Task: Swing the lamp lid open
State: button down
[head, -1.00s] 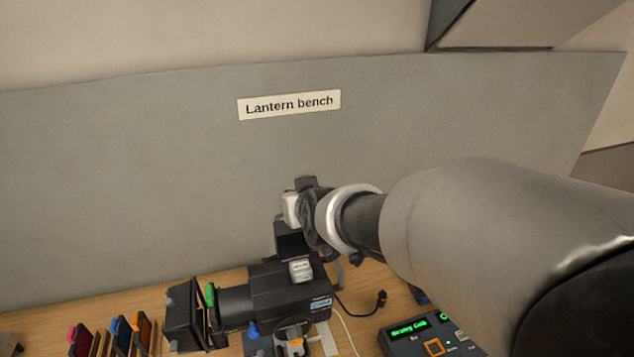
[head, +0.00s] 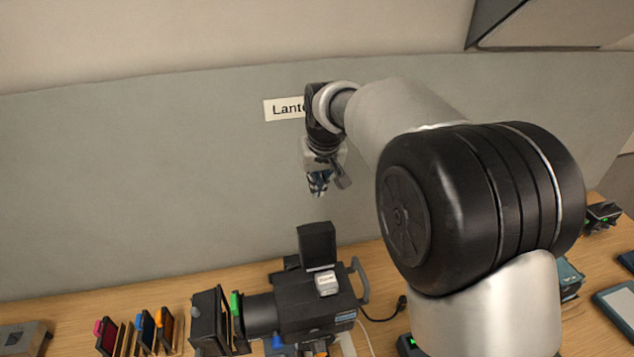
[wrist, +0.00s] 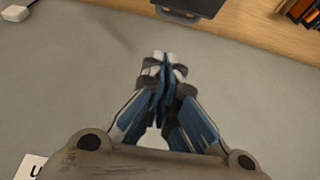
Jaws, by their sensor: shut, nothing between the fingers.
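The lamp (head: 300,312) is a black lantern body on the wooden bench, with its barrel pointing left. Its lid (head: 317,245) stands raised, roughly upright, above the back of the body. The wrist view shows the closed blue-grey fingers (wrist: 163,62). A dark edge at the top of that view (wrist: 190,7) may be the lid.
Framed colour filters (head: 140,333) stand at the left of the bench. A green-tabbed frame (head: 238,318) sits at the lamp's front. The grey panel (head: 150,180) rises behind, with a partly covered sign (head: 284,109). My arm hides much of the right side.

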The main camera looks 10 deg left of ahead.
aim_at(315, 241)
jog(key=f+p, duration=0.1)
jog(key=f, duration=0.7)
jog(key=shift+w+f, duration=0.1)
jog(key=shift+w, duration=0.1)
jog(key=shift+s+d, duration=0.2)
jog(key=shift+s, duration=0.3)
jog(key=shift+w, duration=0.1)
jog(key=shift+b, duration=0.5)
